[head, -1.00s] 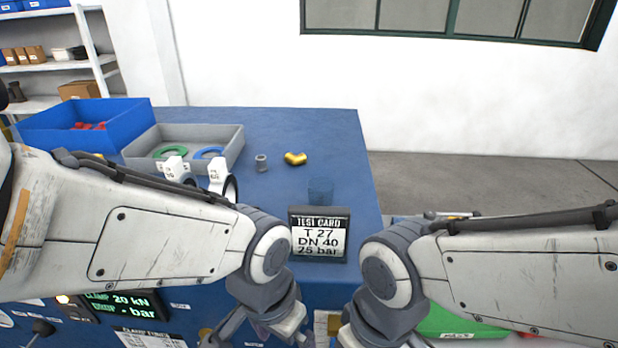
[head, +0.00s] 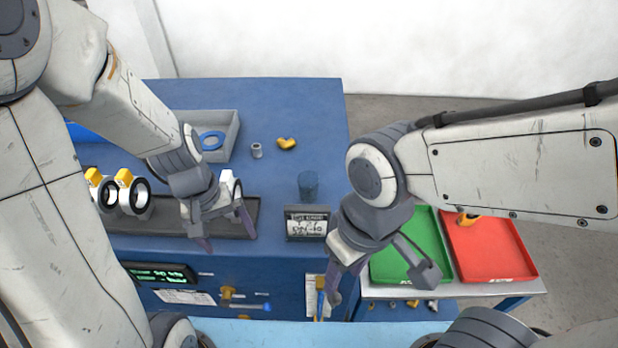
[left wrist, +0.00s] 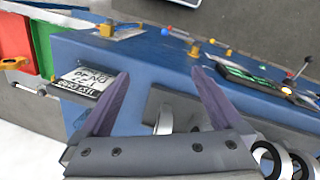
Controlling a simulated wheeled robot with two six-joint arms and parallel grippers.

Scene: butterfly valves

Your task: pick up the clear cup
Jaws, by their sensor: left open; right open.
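The clear cup (head: 308,186) stands upright on the blue bench, just behind the test card (head: 307,224). It is see-through and looks blue against the bench. My left gripper (head: 226,238) is open and empty, left of the cup and card, over the dark rack at the bench front. My right gripper (head: 384,284) is open and empty, in front and right of the card, near the trays.
White butterfly valves (head: 133,196) stand in the dark rack (head: 160,218). Behind are a grey bin (head: 228,133), a grey fitting (head: 257,150) and a yellow elbow (head: 286,143). A green tray (head: 420,235) and red tray (head: 490,245) lie right. The bench around the cup is clear.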

